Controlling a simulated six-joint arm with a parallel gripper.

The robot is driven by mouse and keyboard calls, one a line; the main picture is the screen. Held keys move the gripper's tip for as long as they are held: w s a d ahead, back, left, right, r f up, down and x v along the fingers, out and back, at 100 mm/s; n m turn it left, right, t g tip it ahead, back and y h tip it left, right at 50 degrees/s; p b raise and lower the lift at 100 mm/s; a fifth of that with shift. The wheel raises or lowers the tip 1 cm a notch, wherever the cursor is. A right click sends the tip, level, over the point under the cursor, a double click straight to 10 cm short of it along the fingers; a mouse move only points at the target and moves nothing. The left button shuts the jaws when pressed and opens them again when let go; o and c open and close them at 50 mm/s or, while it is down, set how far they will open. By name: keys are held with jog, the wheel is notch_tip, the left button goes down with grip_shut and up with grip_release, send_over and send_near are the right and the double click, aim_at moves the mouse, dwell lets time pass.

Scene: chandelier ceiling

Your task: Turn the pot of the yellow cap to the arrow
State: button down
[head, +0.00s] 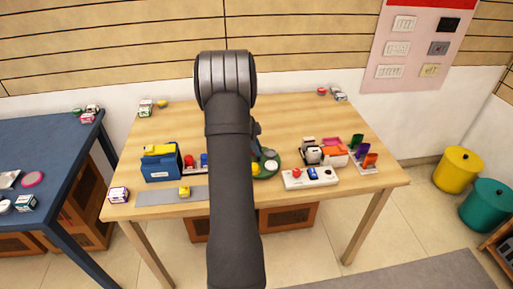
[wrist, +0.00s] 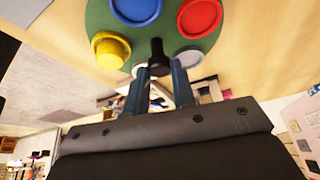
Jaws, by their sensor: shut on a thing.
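A green round plate (wrist: 155,42) carries a yellow pot (wrist: 110,50), a blue pot (wrist: 136,8), a red pot (wrist: 200,16) and a pale grey pot (wrist: 188,57). The yellow one is at the left in the wrist view. My gripper (wrist: 160,68) is shut on a black post (wrist: 157,48) on the plate, between the yellow and grey pots. In the head view the green plate (head: 267,172) shows just right of my arm, which hides its left part and my fingers. I cannot make out the arrow.
A white button panel (head: 310,179) and coloured holders (head: 363,152) are on the right. The table's middle back is clear.

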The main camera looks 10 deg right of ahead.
jog(key=shift+w+m+g+y, duration=0.15)
jog(key=shift+m+g+y, duration=0.3)
jog(key=shift+m, duration=1.2)
jog(key=shift+w+m+g+y, duration=0.2)
jog(key=shift+m+g, duration=0.45)
jog(key=shift+m, duration=1)
jog(key=shift+d+m+g+y, duration=0.2)
jog(key=shift+m+y, duration=0.3)
jog(key=shift+m, duration=0.85)
jog(key=shift+d+m+g+y, duration=0.1)
jog(key=shift+m+g+y, duration=0.3)
jog(key=shift+m, duration=1.35)
jog(key=c, duration=1.2)
grip_release()
jog(key=v, duration=1.7)
jog(key=shift+r, duration=0.2)
jog(key=shift+d+f, duration=0.1)
jog(key=shift+d, duration=0.05)
jog(key=x, duration=1.7)
jog(key=shift+f, duration=0.15)
